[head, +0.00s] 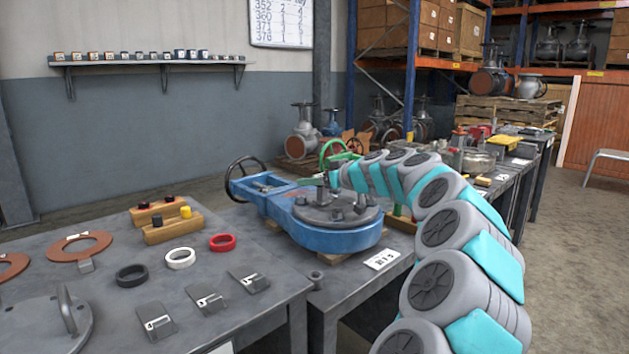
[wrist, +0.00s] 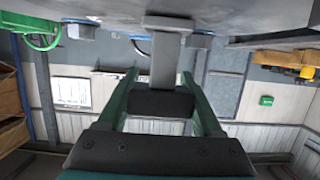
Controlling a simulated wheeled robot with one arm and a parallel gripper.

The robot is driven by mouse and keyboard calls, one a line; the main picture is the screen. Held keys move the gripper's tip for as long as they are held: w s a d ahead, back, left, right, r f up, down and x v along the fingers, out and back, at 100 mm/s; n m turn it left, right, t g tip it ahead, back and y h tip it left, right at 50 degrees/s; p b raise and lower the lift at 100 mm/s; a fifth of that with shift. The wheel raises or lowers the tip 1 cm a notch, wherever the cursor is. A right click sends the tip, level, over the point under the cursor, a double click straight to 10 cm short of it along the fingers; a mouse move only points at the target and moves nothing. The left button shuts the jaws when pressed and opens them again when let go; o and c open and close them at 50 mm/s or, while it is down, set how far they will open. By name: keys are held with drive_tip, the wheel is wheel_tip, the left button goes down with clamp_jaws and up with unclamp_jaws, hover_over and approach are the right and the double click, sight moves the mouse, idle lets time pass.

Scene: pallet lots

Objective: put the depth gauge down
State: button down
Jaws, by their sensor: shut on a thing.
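My gripper (wrist: 159,78) has a green finger on each side of a dark block that belongs to the depth gauge (wrist: 165,62). A grey stem runs from this block to a wider grey crosspiece, close to a grey surface. In the head view my gripper (head: 336,179) is above the round grey cover of the blue valve body (head: 340,238). The gauge is small and partly hidden there. I cannot tell whether it touches the cover.
The near bench holds black (head: 131,275), white (head: 180,258) and red rings (head: 222,242), orange-brown flat rings (head: 80,246), wooden blocks (head: 173,227) and numbered metal plates (head: 207,299). A label card (head: 382,259) lies beside the valve. Bare bench shows between the small parts.

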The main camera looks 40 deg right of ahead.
drive_tip(key=shift+f+b, duration=0.15)
drive_tip(key=shift+b, duration=0.15)
drive_tip(key=shift+c, duration=0.2)
unclamp_jaws()
drive_tip(key=shift+s+r+p, duration=0.1)
drive_tip(key=shift+r+p, duration=0.2)
drive_tip(key=shift+p, duration=0.1)
drive_tip(key=v, duration=1.1)
drive_tip(key=shift+s+b, duration=0.4)
